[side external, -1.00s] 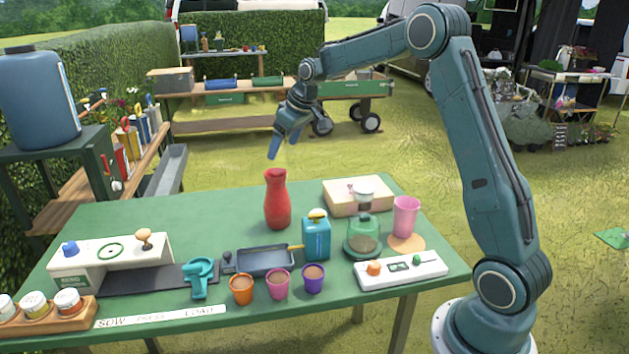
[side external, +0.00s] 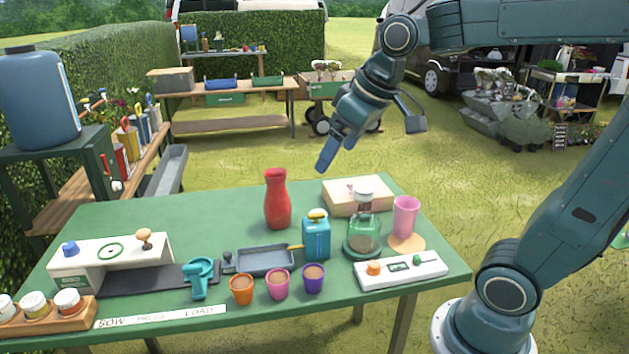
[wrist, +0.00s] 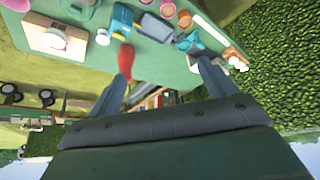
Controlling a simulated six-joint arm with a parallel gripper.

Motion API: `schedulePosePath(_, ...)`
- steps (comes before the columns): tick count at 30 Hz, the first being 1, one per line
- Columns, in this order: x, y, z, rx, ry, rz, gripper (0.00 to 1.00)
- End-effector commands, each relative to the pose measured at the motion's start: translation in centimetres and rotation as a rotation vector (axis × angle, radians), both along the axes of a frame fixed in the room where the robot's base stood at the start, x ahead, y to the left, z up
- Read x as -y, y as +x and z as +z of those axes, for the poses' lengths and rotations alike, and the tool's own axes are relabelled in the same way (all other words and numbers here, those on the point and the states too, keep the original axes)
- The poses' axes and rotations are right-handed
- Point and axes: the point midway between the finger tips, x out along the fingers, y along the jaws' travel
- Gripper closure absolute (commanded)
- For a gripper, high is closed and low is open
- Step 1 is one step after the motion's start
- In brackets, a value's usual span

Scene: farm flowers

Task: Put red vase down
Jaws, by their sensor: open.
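The red vase (side external: 277,200) stands upright on the green table (side external: 140,215), toward its back edge, with nothing holding it. In the wrist view the red vase (wrist: 126,62) shows beyond one finger, on the table. My gripper (side external: 325,165) is in the air above and to the right of the vase, apart from it. In the wrist view my gripper (wrist: 155,85) has its two fingers spread wide with nothing held between them.
A cardboard box (side external: 352,197), a glass jar (side external: 363,232) and a pink cup (side external: 404,217) stand right of the vase. A blue can (side external: 316,238), a dark tray (side external: 265,261) and several small pots stand in front. The table left of the vase is clear.

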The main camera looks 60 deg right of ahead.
Motion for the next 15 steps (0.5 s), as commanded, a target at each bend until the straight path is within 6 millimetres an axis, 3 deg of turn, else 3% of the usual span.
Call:
schedulePosePath(9,-2.0,-8.3,-1.9,0.022,0.011,-0.019,0.16)
schedulePosePath(15,-2.3,-11.4,-3.4,0.029,0.018,-0.031,0.16)
